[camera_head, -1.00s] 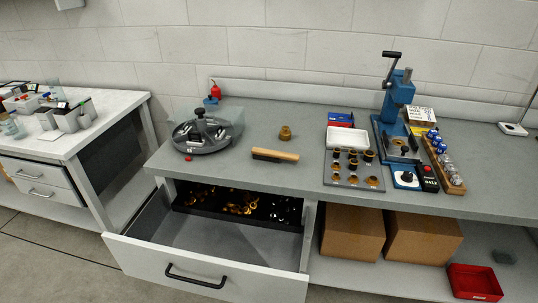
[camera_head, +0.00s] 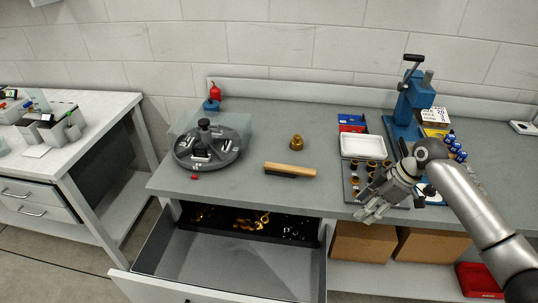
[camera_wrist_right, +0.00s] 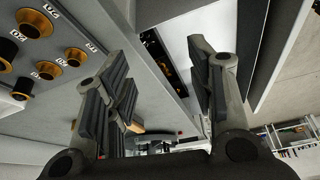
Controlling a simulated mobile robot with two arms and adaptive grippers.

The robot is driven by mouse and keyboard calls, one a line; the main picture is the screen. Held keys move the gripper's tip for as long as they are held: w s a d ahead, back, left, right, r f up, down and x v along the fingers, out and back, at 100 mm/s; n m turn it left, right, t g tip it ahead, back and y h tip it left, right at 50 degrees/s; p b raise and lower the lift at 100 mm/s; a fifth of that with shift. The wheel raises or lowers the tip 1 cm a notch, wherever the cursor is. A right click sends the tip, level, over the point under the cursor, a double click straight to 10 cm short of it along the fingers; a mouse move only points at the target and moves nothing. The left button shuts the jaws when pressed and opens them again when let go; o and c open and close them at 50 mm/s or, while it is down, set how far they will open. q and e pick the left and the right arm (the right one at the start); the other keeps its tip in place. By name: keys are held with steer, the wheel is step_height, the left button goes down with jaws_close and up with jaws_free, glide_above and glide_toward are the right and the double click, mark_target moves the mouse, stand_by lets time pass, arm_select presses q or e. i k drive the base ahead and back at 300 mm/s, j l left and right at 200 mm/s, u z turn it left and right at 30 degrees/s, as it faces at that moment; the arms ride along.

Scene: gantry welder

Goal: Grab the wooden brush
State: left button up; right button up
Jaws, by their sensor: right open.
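The wooden brush (camera_head: 290,170) lies on the grey workbench top, left of the middle tray. It has a light wooden handle on top and dark bristles below. My right gripper (camera_head: 366,212) is open and empty, above the bench's front edge, to the right of the brush and clearly apart from it. In the right wrist view its two fingers stand wide apart (camera_wrist_right: 160,62) with nothing between their tips. A small tan piece beside the left finger there may be the brush; I cannot tell. My left gripper is not in view.
A dark round holder (camera_head: 212,163) stands left of the brush and a brass part (camera_head: 296,142) behind it. An open drawer (camera_head: 235,262) juts out below. A tray of small parts (camera_head: 352,190) and a blue press (camera_head: 405,118) are to the right, partly behind my arm.

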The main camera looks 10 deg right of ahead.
mark_target(275, 169)
steer(key=i+j, duration=0.7)
steer(key=i, duration=0.05)
